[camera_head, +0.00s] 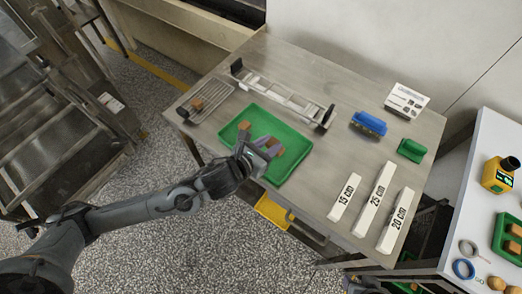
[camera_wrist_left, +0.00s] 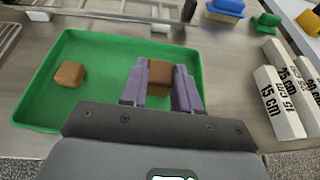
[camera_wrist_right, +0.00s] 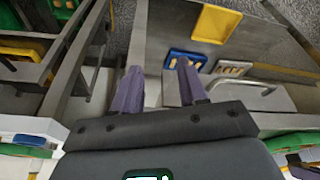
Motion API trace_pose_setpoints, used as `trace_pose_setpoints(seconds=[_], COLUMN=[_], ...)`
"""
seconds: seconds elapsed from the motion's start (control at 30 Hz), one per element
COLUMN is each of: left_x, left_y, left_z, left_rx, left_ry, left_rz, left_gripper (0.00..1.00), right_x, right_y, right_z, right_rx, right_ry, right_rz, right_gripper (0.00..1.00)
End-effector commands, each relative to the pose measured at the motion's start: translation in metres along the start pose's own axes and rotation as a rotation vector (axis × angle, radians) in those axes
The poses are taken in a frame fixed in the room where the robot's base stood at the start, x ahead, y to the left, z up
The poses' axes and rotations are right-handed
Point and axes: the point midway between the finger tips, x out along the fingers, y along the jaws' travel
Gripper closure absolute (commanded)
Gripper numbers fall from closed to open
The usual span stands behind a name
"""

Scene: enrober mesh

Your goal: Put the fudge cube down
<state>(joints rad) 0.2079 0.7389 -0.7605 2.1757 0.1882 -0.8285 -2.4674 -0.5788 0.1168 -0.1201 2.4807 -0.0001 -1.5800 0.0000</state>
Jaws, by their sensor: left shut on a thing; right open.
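My left gripper (camera_head: 268,144) is over the green tray (camera_head: 226,140), shut on a brown fudge cube (camera_head: 276,149). In the left wrist view the fudge cube (camera_wrist_left: 160,80) sits between the two purple fingers; whether its underside touches the tray floor I cannot tell. A second brown cube (camera_wrist_left: 70,74) lies in the tray, left of the held one. A third cube (camera_head: 197,104) lies on the wire rack (camera_head: 212,96). In the right wrist view my right gripper (camera_wrist_right: 160,88) is open, with nothing between its fingers.
A metal frame (camera_head: 282,94) stands behind the tray. A blue brush (camera_head: 369,123), a green brush (camera_head: 411,150), a printed card (camera_head: 406,99) and white length bars (camera_head: 373,198) lie to the right. A side table (camera_head: 480,150) holds a yellow device (camera_head: 499,175).

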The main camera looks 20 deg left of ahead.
Motion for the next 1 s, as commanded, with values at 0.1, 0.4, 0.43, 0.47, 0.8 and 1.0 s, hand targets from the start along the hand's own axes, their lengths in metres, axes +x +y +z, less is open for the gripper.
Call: trace_pose_setpoints(seconds=[0.1, 0.4, 0.43, 0.47, 0.8, 1.0], left_x=[-0.003, -0.002, -0.001, 0.001, 0.011, 0.011], left_y=[0.013, 0.020, 0.019, 0.019, 0.019, 0.019], left_z=[-0.011, -0.023, -0.026, -0.029, -0.056, -0.057], left_rx=[0.000, -0.002, -0.002, -0.002, 0.001, 0.002], left_ry=[0.002, 0.000, 0.001, 0.001, 0.004, 0.006], left_rz=[0.002, -0.001, -0.001, -0.001, 0.001, 0.001], left_gripper=[0.86, 0.86, 0.86, 0.86, 0.85, 0.55], right_x=[-0.001, 0.001, 0.002, 0.003, 0.008, 0.008], right_y=[0.000, 0.000, 0.000, 0.000, 0.001, 0.001], right_z=[0.000, 0.001, 0.001, 0.002, 0.004, 0.004], right_rx=[0.000, -0.001, -0.001, -0.002, -0.005, -0.005], right_ry=[0.000, -0.001, -0.001, -0.001, -0.004, -0.004], right_rz=[0.000, 0.001, 0.001, 0.001, 0.004, 0.004], right_gripper=[0.57, 0.57, 0.57, 0.57, 0.57, 0.57])
